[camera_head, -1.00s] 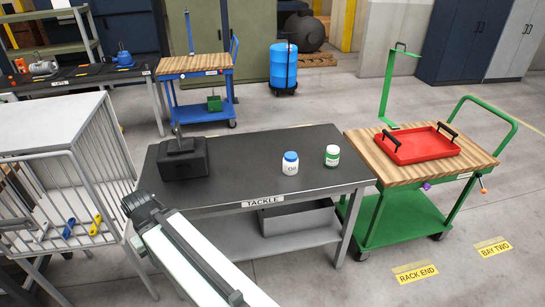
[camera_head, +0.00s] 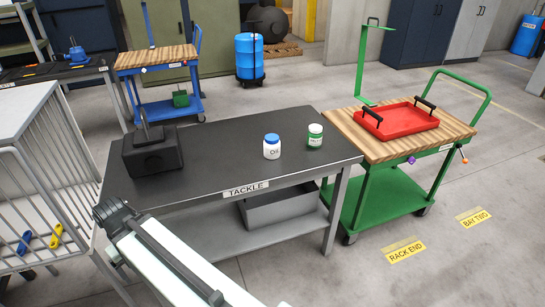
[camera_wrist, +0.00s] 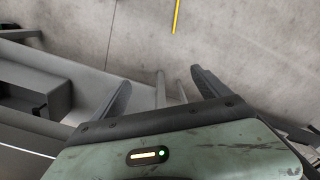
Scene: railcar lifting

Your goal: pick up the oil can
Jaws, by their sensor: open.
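A white can with a blue lid (camera_head: 272,147), labelled "Oil", stands upright on the dark top of the bench marked TACKLE (camera_head: 220,164). The oil can does not show in the wrist view. In the head view my arm reaches in at the lower left, in front of the bench, and the gripper cannot be made out there.
A black block-shaped object (camera_head: 152,152) stands on the bench's left part. A grey bin (camera_head: 280,208) sits on its lower shelf. A green cart (camera_head: 395,207) with a red tray (camera_head: 398,122) stands close on the right. A barred cage (camera_head: 45,170) is at left. Floor at front right is clear.

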